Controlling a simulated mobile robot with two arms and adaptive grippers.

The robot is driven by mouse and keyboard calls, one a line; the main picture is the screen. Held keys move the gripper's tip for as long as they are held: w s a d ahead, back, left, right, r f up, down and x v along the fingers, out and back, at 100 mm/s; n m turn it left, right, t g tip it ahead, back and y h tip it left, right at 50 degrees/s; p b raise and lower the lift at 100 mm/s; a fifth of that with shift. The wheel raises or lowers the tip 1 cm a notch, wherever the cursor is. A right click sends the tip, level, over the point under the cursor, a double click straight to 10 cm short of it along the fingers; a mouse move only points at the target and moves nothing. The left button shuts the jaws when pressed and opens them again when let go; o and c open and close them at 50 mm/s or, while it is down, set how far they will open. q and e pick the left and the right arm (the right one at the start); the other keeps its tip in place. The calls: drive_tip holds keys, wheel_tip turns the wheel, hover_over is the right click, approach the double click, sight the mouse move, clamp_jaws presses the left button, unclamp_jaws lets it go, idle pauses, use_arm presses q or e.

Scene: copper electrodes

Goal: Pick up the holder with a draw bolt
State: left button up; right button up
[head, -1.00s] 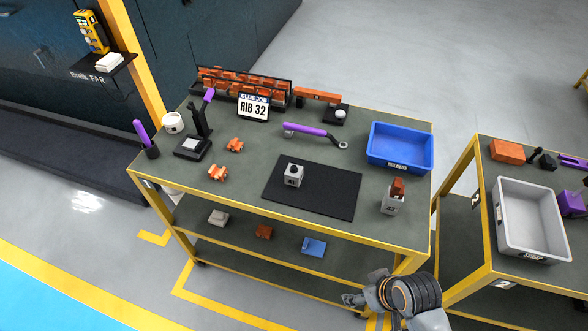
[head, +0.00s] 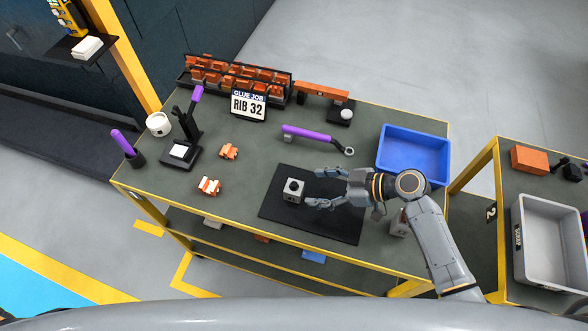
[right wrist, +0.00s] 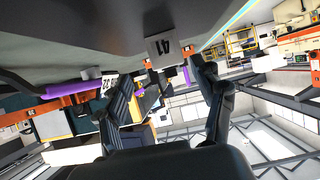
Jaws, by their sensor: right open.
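A small grey block-shaped holder (head: 292,192) with a dark round piece on top stands upright on the black mat (head: 333,226). My right gripper (head: 316,188) is open just to its right, its fingers pointing left toward it; they appear apart from it. A second grey holder (head: 398,224) stands right of the mat, mostly hidden by my right arm. I cannot make out a draw bolt clearly. My left gripper is out of view.
A purple-handled wrench (head: 308,133) lies behind the mat. A blue bin (head: 413,155) stands at the right. Copper pieces (head: 209,187) and a black stand (head: 184,150) are at left. A sign (head: 249,105) and a copper-filled rack (head: 190,84) line the back.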

sight(300, 189)
drive_tip(key=shift+s+a, duration=0.1)
drive_tip(key=shift+a, duration=0.2)
drive_tip(key=shift+s+a+f, duration=0.1)
drive_tip(key=shift+s+a, duration=0.25)
drive_tip(key=shift+a, duration=0.4)
drive_tip(key=shift+x, duration=1.25)
drive_tip(key=shift+w+a+f+b, duration=0.25)
drive_tip(key=shift+w+a, duration=0.1)
drive_tip(key=shift+a, duration=0.1)
drive_tip(key=shift+w+a+f+b, duration=0.25)
drive_tip(key=shift+w+a+f, duration=0.05)
drive_tip(key=shift+a, duration=0.35)
drive_tip(key=c, duration=0.8)
clamp_jaws()
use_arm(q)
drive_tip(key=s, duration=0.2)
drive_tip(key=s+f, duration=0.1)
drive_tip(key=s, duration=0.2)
